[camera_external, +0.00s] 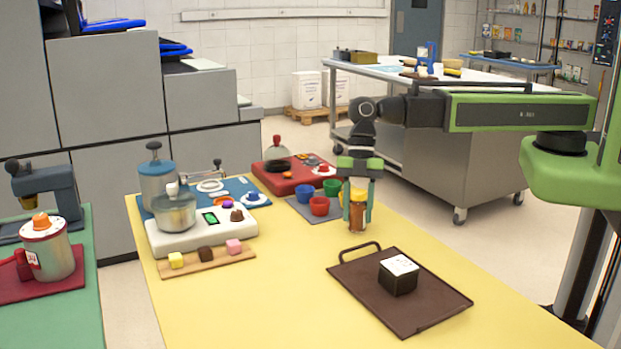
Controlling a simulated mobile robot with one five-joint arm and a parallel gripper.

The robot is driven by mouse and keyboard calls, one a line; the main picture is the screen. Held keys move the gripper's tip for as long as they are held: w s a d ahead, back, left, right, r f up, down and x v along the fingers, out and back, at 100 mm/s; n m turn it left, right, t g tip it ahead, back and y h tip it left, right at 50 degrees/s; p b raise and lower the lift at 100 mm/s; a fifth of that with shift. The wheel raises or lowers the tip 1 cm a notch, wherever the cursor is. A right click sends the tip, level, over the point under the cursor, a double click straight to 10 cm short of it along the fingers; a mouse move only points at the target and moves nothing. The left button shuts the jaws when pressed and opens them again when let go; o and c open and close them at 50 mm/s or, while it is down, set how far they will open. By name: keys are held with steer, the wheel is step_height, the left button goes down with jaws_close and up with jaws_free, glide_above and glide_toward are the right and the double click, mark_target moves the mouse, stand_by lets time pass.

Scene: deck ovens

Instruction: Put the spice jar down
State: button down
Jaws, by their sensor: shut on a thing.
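The spice jar (357,217), with an orange-brown body and a yellow top, is upright between the two green fingers of my gripper (357,208). My gripper points straight down and is shut on the jar. The jar is over the yellow table (240,315), behind the dark brown tray (345,277) and to the right of the small cups. I cannot tell whether its bottom touches the table. The fingers hide part of its sides.
A dark block with a white top (399,274) stands on the tray. Red (320,206), blue and green cups sit close to the jar's left. A white scale (205,236) with a pot and a wooden strip (205,262) are further left. The table's front middle is clear.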

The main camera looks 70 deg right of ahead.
steer(key=c, duration=0.9)
jaws_free()
steer(key=shift+d+r+p, duration=0.1)
steer(key=shift+r+p, duration=0.4)
steer(key=shift+p, duration=0.1)
steer(key=p+v, duration=1)
steer(key=v, duration=0.1)
steer(key=shift+r, duration=0.15)
steer(key=d+m+h, duration=0.1)
steer(key=d+m, duration=0.5)
steer(key=d, duration=0.3)
steer(key=d+f+m+h, duration=0.1)
steer(key=d+m+h, duration=0.1)
steer(key=d+m, duration=0.5)
steer(key=s+d+f+m+h, duration=0.1)
steer(key=d+m, duration=0.5)
steer(key=d, duration=0.7)
steer(key=shift+m+t+h, duration=0.3)
steer(key=shift+m+t, duration=0.1)
